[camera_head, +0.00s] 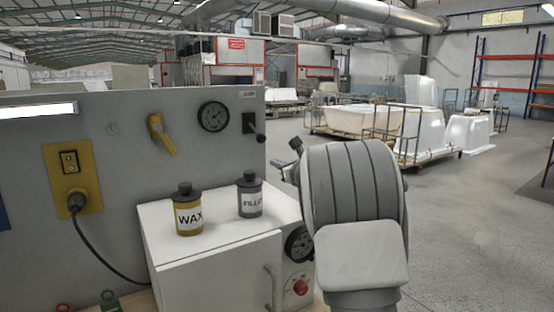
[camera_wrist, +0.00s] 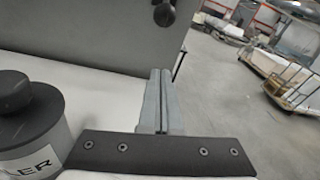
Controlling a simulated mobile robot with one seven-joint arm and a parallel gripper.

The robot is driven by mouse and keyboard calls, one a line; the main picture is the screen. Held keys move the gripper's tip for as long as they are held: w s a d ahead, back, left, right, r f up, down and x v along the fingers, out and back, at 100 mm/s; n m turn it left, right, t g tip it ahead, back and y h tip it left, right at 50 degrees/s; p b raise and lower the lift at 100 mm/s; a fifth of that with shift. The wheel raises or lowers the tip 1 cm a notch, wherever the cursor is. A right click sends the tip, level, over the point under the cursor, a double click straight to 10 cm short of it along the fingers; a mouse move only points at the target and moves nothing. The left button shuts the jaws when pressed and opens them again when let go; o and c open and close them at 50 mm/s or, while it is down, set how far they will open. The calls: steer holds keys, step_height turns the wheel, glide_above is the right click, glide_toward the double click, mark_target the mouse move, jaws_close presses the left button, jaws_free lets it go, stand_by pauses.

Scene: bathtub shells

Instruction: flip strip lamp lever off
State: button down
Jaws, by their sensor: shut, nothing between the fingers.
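The strip lamp (camera_head: 38,111) is a bright, lit bar at the upper left of the grey panel. A black lever (camera_head: 251,125) sits on a dark plate near the panel's right edge, its round knob low. No readable label shows whether it belongs to the lamp. In the wrist view a dark knob (camera_wrist: 163,15), apparently this lever's, shows at the top, above and beyond my fingertips, with a gap between. My gripper (camera_wrist: 161,72) is shut and empty, its grey fingers together. In the head view it is mostly hidden behind my arm.
A WAX can (camera_head: 189,212) and a FILLER can (camera_head: 250,198) stand on the white cabinet (camera_head: 205,262); the FILLER can is close left of my gripper. Open floor lies right.

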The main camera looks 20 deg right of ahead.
steer(key=w, duration=0.2)
steer(key=w+p, duration=0.1)
steer(key=w, duration=0.2)
steer(key=w+a+p, duration=0.1)
steer(key=w, duration=0.1)
steer(key=shift+w+f, duration=0.15)
steer(key=shift+f, duration=0.1)
steer(key=r, duration=0.1)
steer(key=r+p, duration=0.2)
steer(key=shift+s+a+r, duration=0.25)
steer(key=shift+s+r, duration=0.1)
steer(key=shift+s, duration=0.05)
steer(key=shift+r+p, duration=0.1)
steer(key=shift+p, duration=0.2)
steer(key=shift+s+r+g+p, duration=0.2)
steer(key=shift+g+p, duration=0.1)
steer(key=shift+p, duration=0.15)
